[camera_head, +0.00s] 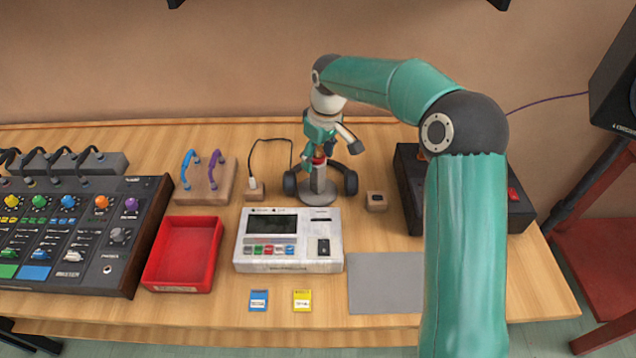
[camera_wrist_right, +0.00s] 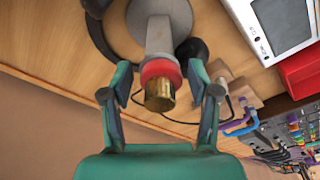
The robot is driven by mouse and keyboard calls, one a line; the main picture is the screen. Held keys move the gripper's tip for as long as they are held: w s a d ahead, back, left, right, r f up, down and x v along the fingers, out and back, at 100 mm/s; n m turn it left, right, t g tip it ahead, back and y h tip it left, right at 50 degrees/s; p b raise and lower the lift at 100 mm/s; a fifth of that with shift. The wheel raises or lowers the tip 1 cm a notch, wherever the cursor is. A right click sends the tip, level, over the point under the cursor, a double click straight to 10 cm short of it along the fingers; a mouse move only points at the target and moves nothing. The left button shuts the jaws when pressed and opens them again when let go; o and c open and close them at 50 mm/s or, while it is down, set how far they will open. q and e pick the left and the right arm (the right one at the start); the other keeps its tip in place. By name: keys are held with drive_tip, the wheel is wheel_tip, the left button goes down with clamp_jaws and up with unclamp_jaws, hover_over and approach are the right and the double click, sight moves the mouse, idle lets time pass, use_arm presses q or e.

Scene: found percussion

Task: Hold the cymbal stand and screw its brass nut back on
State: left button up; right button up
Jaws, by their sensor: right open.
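The grey cymbal stand (camera_head: 317,181) stands upright on the table, with a round base and a red collar near its top. In the right wrist view the stand's grey post (camera_wrist_right: 158,35), the red collar (camera_wrist_right: 160,69) and the brass nut (camera_wrist_right: 159,97) at its top end show clearly. My right gripper (camera_head: 320,150) is right above the stand, pointing down. In the right wrist view its two fingers (camera_wrist_right: 160,80) are spread on either side of the collar and nut, with gaps visible on both sides. In the head view the gripper hides the nut. My left gripper is not in view.
Black headphones (camera_head: 350,179) lie around the stand's base. A grey mat (camera_head: 380,284) lies at the front. A dark box (camera_head: 410,195) stands right.

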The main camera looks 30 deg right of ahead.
hover_over(317, 190)
drive_tip(key=w+d, duration=0.1)
drive_tip(key=w, duration=0.1)
wheel_tip(317, 190, down, 4)
drive_tip(key=shift+d+f, duration=0.1)
clamp_jaws()
